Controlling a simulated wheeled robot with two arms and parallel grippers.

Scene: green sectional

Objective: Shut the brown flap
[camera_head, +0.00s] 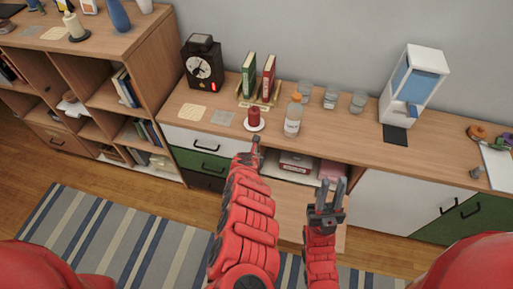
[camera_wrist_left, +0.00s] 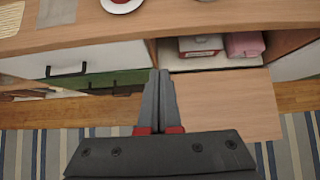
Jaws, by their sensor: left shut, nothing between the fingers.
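The brown flap (camera_head: 288,208) is a plain wooden panel at the front of the long sideboard. It is open, lowered outward below an open compartment (camera_head: 283,163). In the left wrist view, the flap (camera_wrist_left: 226,103) lies to the right of my fingers. My left gripper (camera_head: 256,140) is shut and empty, near the left side of the compartment; its closed fingers also show in the left wrist view (camera_wrist_left: 159,72). My right gripper (camera_head: 330,184) is open and empty, in front of the flap's right side. My arms hide part of the flap.
The compartment holds boxes (camera_head: 296,162). A red candle (camera_head: 254,119) on a saucer and a bottle (camera_head: 293,117) stand near the sideboard's front edge. White and green drawers (camera_head: 198,141) are left of the compartment. A white cabinet door (camera_head: 392,198) is to the right. A striped rug (camera_head: 110,237) covers the floor.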

